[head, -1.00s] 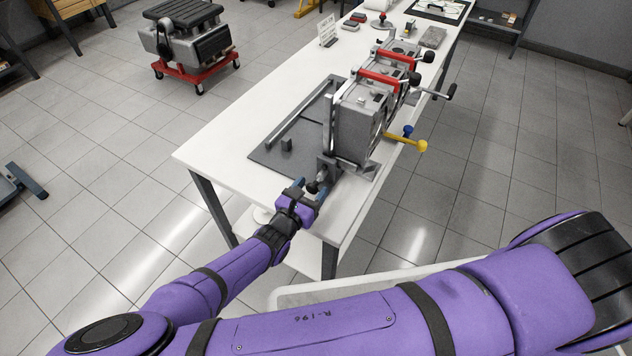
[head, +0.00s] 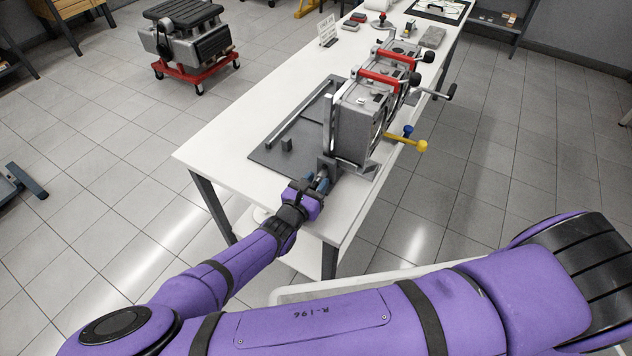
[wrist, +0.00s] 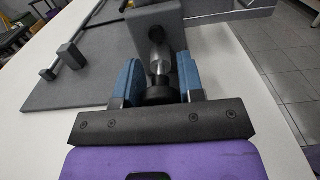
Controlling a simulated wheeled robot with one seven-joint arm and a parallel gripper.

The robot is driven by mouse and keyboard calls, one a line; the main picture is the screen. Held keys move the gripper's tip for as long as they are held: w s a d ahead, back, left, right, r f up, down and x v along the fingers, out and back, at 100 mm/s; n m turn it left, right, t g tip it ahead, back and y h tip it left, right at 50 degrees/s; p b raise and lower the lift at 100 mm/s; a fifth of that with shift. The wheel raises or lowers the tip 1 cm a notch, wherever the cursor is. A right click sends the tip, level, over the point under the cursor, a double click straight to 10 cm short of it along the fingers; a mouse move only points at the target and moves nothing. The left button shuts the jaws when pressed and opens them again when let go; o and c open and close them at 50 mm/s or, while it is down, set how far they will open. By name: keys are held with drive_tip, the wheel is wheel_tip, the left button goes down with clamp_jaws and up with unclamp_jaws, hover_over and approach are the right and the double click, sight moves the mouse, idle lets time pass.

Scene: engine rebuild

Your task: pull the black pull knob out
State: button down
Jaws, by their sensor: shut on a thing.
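The black pull knob (wrist: 161,92) shows in the wrist view as a dark round head on a metal shaft, which runs into a grey block (wrist: 154,30). My gripper (wrist: 160,88) has its two blue-padded fingers on either side of the knob, shut on it. In the head view my gripper (head: 318,183) is at the near end of the fixture, and its fingers hide the knob. The grey block also shows in the head view (head: 328,168), just beyond my fingertips.
The grey engine block (head: 357,130) stands upright behind the knob on a dark mat (head: 268,150). A yellow-knobbed lever (head: 420,146) and a blue knob (head: 408,130) stick out to its right. The white table's (head: 220,138) left part is clear.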

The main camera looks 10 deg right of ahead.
drive_tip(key=shift+v, duration=0.95)
drive_tip(key=c, duration=0.8)
unclamp_jaws()
drive_tip(key=shift+o, duration=0.2)
drive_tip(key=v, duration=1.1)
drive_tip(key=shift+r, duration=0.1)
drive_tip(key=w+d+r+m+g+y, duration=0.1)
drive_tip(key=d+r+m+g+y, duration=0.1)
drive_tip(key=d+r+m+g, duration=0.6)
drive_tip(key=w+d+r+m+g+y, duration=0.2)
drive_tip(key=d+r+m, duration=0.2)
drive_tip(key=r, duration=0.7)
drive_tip(key=w+d+r+m+g+y, duration=0.1)
drive_tip(key=d+r+m+g+y, duration=0.1)
drive_tip(key=d+r+m+g, duration=0.6)
drive_tip(key=s+d+r+m+t+y, duration=0.2)
drive_tip(key=s+d+r+m+t, duration=0.2)
drive_tip(key=s+r, duration=0.3)
drive_tip(key=s+d+r+m+t+y, duration=0.3)
drive_tip(key=s+d+r, duration=0.4)
drive_tip(key=r, duration=0.5)
drive_tip(key=shift+s+m+t, duration=0.15)
drive_tip(key=shift+m+t, duration=0.55)
drive_tip(key=shift+t, duration=0.4)
